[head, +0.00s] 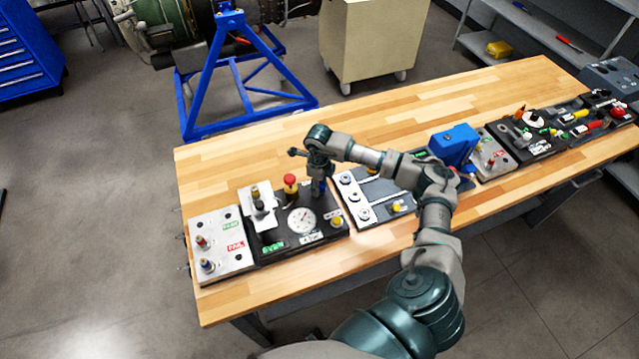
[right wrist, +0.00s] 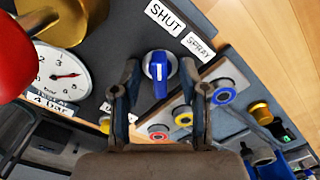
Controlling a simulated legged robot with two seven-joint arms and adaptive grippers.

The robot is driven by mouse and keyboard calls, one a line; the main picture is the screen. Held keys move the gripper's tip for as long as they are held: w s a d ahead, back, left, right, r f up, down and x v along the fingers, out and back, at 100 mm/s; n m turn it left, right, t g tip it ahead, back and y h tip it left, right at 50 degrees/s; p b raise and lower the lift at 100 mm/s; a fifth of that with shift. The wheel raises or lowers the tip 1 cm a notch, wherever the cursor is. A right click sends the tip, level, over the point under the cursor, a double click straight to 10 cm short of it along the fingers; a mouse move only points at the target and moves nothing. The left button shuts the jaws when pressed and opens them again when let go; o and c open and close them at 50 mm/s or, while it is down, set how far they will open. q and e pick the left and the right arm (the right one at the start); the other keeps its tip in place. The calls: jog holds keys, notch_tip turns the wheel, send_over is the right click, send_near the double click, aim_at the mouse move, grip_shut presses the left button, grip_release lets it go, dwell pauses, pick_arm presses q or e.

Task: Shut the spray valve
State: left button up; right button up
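The spray valve is a blue knob (right wrist: 159,72) on a dark panel (right wrist: 105,35), beside white labels reading SHUT (right wrist: 166,17) and SPRAY (right wrist: 199,46). Its handle bar runs roughly up and down in the right wrist view. My right gripper (right wrist: 160,88) is open, with one finger on each side of the knob and gaps visible between fingers and knob. In the head view my right gripper (head: 320,190) points down over the right part of the gauge panel and mostly hides the knob. My left gripper is not in view.
A red mushroom button (head: 290,181) and a round gauge (head: 301,221) are left of the gripper. A panel with ringed ports (head: 357,197) is to its right. More panels and a blue box (head: 453,143) stand farther along the wooden bench (head: 430,110). The bench's back strip is clear.

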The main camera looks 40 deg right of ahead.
jog(key=shift+o, duration=0.8)
jog(key=shift+r+p, duration=1.7)
jog(key=shift+r, duration=0.85)
jog(key=shift+f, duration=0.1)
